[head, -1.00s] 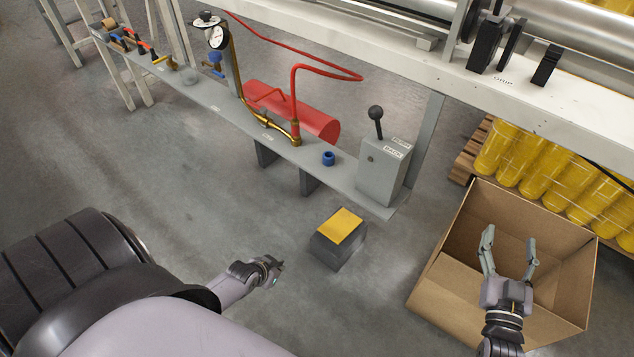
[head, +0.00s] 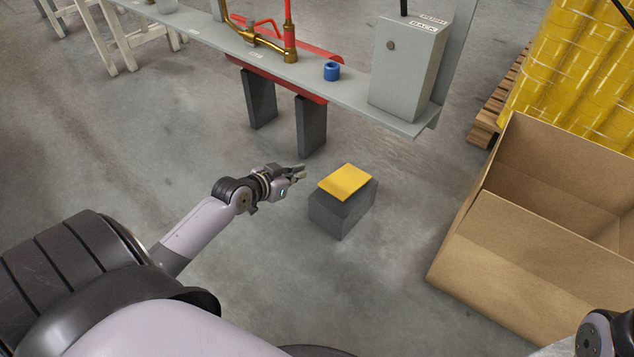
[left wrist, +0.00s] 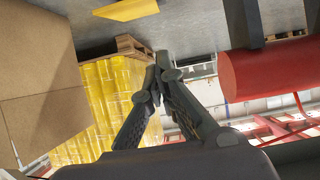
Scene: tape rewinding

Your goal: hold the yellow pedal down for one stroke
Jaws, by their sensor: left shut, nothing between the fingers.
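The yellow pedal (head: 346,182) is a flat yellow plate on top of a dark grey block (head: 340,213) on the floor, in the middle of the head view. A yellow plate that looks like the pedal (left wrist: 127,9) shows at the top edge of the left wrist view. My left gripper (head: 301,174) is just left of the pedal in the head view, apart from it, with its fingers pointing right. In the left wrist view the fingertips (left wrist: 158,68) are together with nothing between them. My right gripper is out of view; only part of its arm shows at the lower right.
A grey shelf (head: 225,57) runs behind the pedal, with a grey lever box (head: 408,68) and blue ring (head: 332,71). Dark supports (head: 312,125) stand under it. An open cardboard box (head: 520,240) is at the right. The floor between is clear.

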